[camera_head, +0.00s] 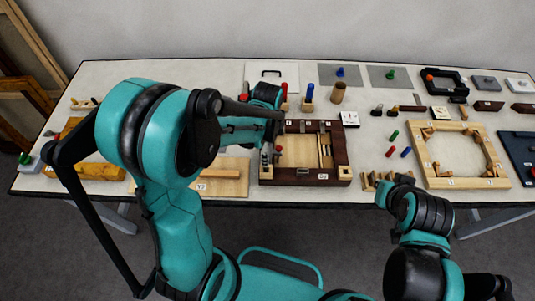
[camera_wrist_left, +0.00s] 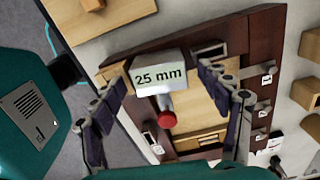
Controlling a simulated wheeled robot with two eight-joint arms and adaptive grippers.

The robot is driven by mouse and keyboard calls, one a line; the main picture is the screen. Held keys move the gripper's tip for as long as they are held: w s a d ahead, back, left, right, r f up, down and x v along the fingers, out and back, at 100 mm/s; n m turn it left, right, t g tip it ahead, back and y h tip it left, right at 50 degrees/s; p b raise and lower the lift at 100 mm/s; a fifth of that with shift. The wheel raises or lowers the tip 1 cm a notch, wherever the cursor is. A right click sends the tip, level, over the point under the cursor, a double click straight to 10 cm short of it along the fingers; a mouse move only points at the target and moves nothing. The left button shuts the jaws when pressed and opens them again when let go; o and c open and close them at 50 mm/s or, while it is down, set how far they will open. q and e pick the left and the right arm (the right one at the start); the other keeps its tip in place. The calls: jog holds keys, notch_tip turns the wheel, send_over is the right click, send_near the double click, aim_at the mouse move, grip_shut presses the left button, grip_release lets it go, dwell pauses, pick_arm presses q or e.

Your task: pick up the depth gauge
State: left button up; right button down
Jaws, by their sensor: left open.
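A pale grey block marked "25 mm" (camera_wrist_left: 159,76) with a short pale stem and a round red end (camera_wrist_left: 167,119) shows in the left wrist view. It looks like the depth gauge. It is at the dark-framed wooden tray (camera_head: 341,160), whose frame also shows in the left wrist view (camera_wrist_left: 265,45). My left gripper (camera_wrist_left: 162,80) is open, with one finger on each side of the block and gaps between. In the head view my left gripper (camera_head: 271,144) is over the tray's left side and largely hides the gauge. My right gripper (camera_head: 394,188) is near the table's front edge, its jaws unclear.
A light board (camera_head: 222,188) lies left of the tray.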

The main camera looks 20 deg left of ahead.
pick_arm(q)
jog(key=c, duration=1.4)
jog(key=shift+r, duration=0.1)
jog(key=shift+c, duration=0.2)
